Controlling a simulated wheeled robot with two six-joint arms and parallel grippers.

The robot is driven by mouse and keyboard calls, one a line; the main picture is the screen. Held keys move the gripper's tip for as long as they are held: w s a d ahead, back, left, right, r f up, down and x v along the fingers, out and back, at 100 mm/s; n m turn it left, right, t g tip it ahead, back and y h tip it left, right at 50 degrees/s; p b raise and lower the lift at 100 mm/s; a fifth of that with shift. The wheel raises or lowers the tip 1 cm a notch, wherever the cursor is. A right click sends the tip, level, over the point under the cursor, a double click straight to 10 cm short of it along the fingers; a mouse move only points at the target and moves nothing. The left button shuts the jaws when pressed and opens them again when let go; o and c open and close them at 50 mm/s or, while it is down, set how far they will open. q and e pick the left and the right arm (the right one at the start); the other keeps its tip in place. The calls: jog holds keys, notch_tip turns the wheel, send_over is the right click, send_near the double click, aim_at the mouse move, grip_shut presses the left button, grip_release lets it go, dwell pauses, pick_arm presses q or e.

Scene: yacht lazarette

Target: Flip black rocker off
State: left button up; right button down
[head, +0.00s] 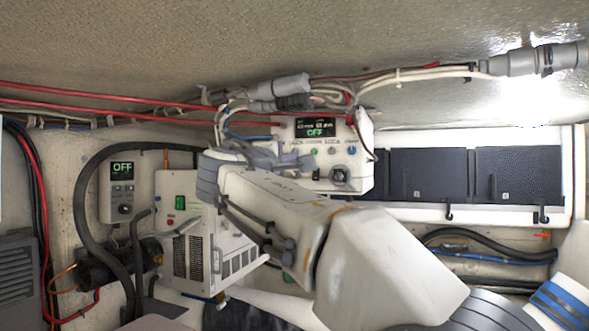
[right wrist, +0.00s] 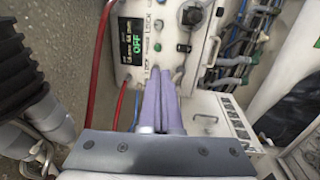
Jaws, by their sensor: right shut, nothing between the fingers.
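A white control panel (head: 358,138) hangs in the middle of the head view. Its dark display reads OFF in green, with small coloured buttons below. A black control (head: 340,176), the likely black rocker, sits at its lower right. A dark control also shows in the right wrist view (right wrist: 192,14), but its on or off position is too small to tell. My right gripper (right wrist: 166,75) is shut and empty, its pale fingers pointing at the panel's button edge. Contact is unclear. In the head view, my right arm partly hides the panel's lower left. My left gripper is not in view.
A wall controller (head: 122,180) reads OFF. Black hoses (head: 82,205) and red cables (head: 110,114) run at left. Dark panels (head: 428,175) and hooks lie at right.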

dwell(0.4)
jog(key=s+d+f+g+y, duration=0.1)
jog(key=s+f+g+y, duration=0.2)
jog(key=f, duration=0.7)
jog(key=s+d+f+g+b, duration=0.1)
jog(key=s+f+g, duration=0.25)
jog(key=f, duration=0.65)
jog(key=s+d+f+g+y, duration=0.1)
jog(key=s+f+g+y, duration=0.3)
jog(key=f, duration=0.6)
jog(key=s+d+f+m+g, duration=0.2)
jog(key=s+f+m+g, duration=0.1)
jog(key=s+f, duration=0.7)
jog(key=s+d+f+m+g+b, duration=0.1)
jog(key=s+d+f+m+g, duration=0.2)
jog(key=s+f, duration=0.8)
jog(key=s+m+g, duration=0.1)
jog(key=s+g, duration=0.1)
jog(key=s, duration=0.4)
jog(key=shift+d, duration=0.25)
